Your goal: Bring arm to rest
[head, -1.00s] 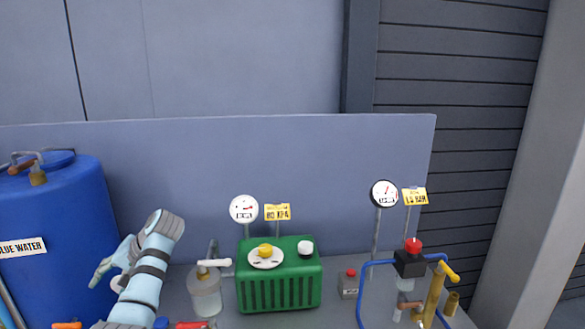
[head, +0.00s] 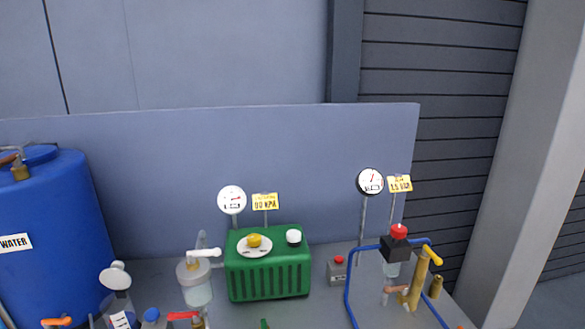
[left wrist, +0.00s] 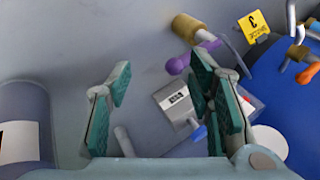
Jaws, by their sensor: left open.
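My left gripper (left wrist: 160,82) shows in the left wrist view with its two green-padded fingers wide apart. It is open and nothing is between the pads. Past the fingers are a grey block with a small dark label (left wrist: 178,98) and a purple knob (left wrist: 178,65), both apart from the pads as far as I can tell. Neither gripper shows in the head view now. My right gripper is in no view.
In the head view, a green ribbed unit (head: 268,278), a blue water tank (head: 45,225), a clear jar (head: 195,285) and a black-and-red valve with blue hose (head: 397,245) stand on the bench. A yellow tag (left wrist: 253,27) shows in the left wrist view.

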